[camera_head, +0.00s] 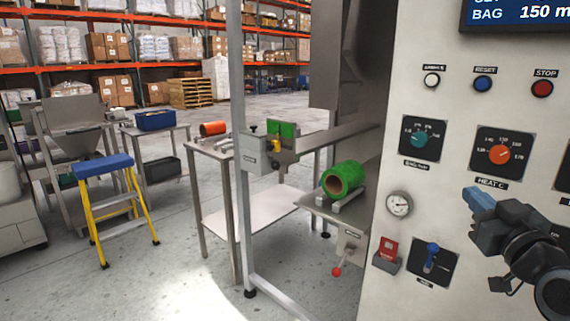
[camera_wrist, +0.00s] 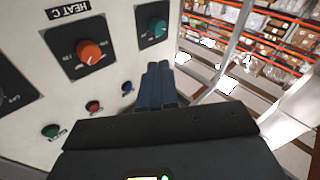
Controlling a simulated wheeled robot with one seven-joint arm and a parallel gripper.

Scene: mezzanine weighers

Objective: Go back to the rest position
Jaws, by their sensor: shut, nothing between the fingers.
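My gripper (camera_head: 479,199) is in front of the control panel (camera_head: 455,133) at the lower right of the head view. Its blue fingers are shut together with nothing between them. In the wrist view the shut fingers (camera_wrist: 156,87) point past the panel's edge toward the open hall. In the head view they lie just below the orange heat knob (camera_head: 499,154) and right of the gauge. I cannot tell the exact gap between the fingers and the panel. The teal dial (camera_head: 422,139) and the orange knob also show in the wrist view, upper middle and left.
A blue lever switch (camera_head: 431,257) and a red switch (camera_head: 388,253) sit low on the panel near my gripper. A green roll (camera_head: 343,179) lies on a metal stand left of the panel. A blue-topped yellow step stool (camera_head: 104,167) stands on open floor at left.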

